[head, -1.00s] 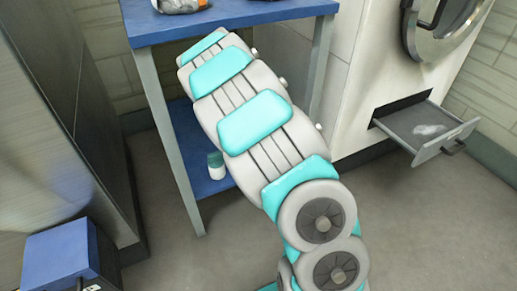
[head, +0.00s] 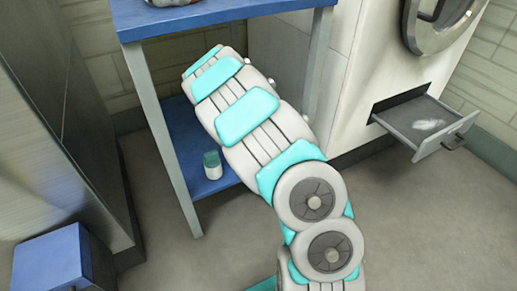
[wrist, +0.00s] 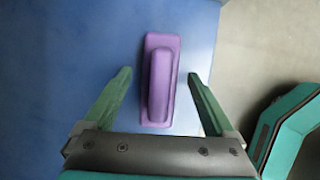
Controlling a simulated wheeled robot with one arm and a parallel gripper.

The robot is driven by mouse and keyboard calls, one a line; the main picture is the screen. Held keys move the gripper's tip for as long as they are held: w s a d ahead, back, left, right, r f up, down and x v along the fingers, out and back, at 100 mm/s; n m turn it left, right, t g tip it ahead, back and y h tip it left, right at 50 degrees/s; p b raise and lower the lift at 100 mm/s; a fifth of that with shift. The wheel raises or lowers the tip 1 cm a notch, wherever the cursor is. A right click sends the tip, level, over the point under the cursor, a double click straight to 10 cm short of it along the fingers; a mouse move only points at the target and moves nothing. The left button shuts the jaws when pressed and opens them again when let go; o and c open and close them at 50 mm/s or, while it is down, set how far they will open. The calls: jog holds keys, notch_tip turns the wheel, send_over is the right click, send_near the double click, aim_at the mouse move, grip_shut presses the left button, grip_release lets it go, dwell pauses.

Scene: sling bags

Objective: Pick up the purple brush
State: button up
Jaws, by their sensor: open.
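The purple brush (wrist: 160,82) lies on a flat blue surface in the wrist view, its long side running up the picture. My gripper (wrist: 160,76) is open, with one green finger on each side of the brush. Blue shows between the brush and each finger, so neither finger appears to touch it. In the head view my arm hides the gripper, and the brush is not visible there.
A blue table (head: 230,22) with a lower blue shelf (head: 183,140) stands ahead; a small white and teal bottle (head: 212,165) is on that shelf. An open drawer (head: 425,125) juts out at right. A blue box (head: 50,262) is at lower left.

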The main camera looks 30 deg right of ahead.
grip_shut()
dwell(0.8)
